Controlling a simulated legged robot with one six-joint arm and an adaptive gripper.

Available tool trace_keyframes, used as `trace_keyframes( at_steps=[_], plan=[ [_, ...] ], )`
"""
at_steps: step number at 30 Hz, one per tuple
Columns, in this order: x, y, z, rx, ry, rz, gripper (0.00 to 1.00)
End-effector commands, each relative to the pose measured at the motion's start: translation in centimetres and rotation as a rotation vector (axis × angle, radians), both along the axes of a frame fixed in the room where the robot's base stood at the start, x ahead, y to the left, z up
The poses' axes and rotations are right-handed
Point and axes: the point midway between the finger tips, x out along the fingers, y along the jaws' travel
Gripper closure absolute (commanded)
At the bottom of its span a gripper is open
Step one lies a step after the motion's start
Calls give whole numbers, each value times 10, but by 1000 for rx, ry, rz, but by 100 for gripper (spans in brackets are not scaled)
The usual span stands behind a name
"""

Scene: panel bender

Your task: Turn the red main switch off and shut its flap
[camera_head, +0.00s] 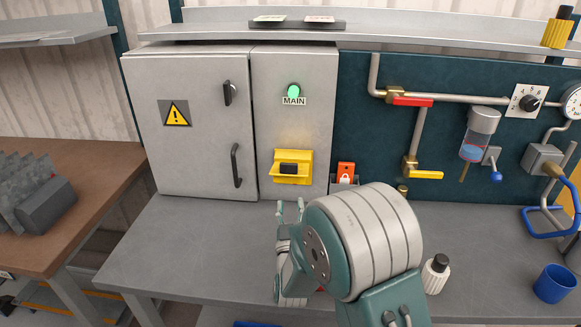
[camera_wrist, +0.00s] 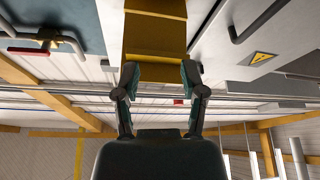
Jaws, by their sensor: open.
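A yellow housing (camera_head: 293,156) with a dark block (camera_head: 288,169) at its middle sits on the narrow grey cabinet door, below the MAIN label (camera_head: 293,101) and a lit green lamp (camera_head: 294,91). I see no red switch on it, and I cannot tell how its flap stands. My gripper (camera_head: 290,207) is just below the housing, in front of the cabinet's foot, fingers pointing up and partly hidden by my arm. In the wrist view, the open, empty fingers (camera_wrist: 159,78) stand apart, with the yellow housing (camera_wrist: 155,38) beyond their tips.
An orange lock-marked item (camera_head: 346,171) stands right of the cabinet. A white bottle (camera_head: 436,274) and blue cup (camera_head: 554,283) stand on the grey bench (camera_head: 180,245). Pipes with a red valve handle (camera_head: 412,102) and a yellow one (camera_head: 429,175) run at right. The bench's left part is clear.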

Motion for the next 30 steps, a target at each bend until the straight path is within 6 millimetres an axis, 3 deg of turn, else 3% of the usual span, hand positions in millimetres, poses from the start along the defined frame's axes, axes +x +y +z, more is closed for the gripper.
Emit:
trace_keyframes(
  at_steps=[5, 21, 30],
  plan=[
    [21, 1, 0, 1, -1, 0, 46],
    [117, 7, -1, 0, -2, -2, 46],
    [145, 10, 10, 0, 0, 0, 46]
  ],
)
